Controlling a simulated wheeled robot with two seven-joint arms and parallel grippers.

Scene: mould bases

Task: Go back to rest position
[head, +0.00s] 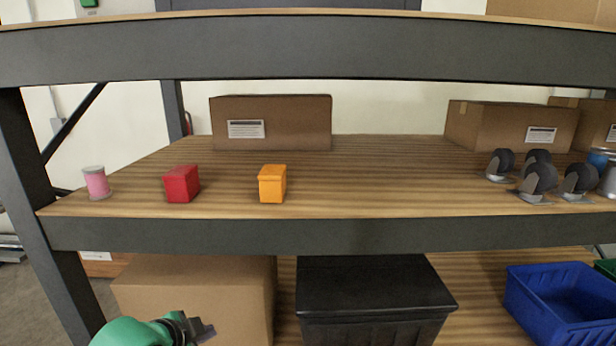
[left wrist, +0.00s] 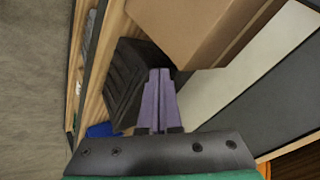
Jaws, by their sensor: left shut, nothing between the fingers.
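My left gripper (head: 205,329) is low in the head view, below the shelf's front edge and in front of a large cardboard box (head: 200,295). In the left wrist view its two purple fingers (left wrist: 158,100) lie together, shut, with nothing between them. A red block (head: 181,184) and an orange block (head: 272,184) stand on the wooden shelf (head: 370,185), apart from the gripper. My right gripper is not in view.
Several casters (head: 537,177) are at the right. Cardboard boxes (head: 290,122) stand at the back. Below are a black bin (head: 375,285) and a blue crate (head: 560,305). The shelf's middle is clear.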

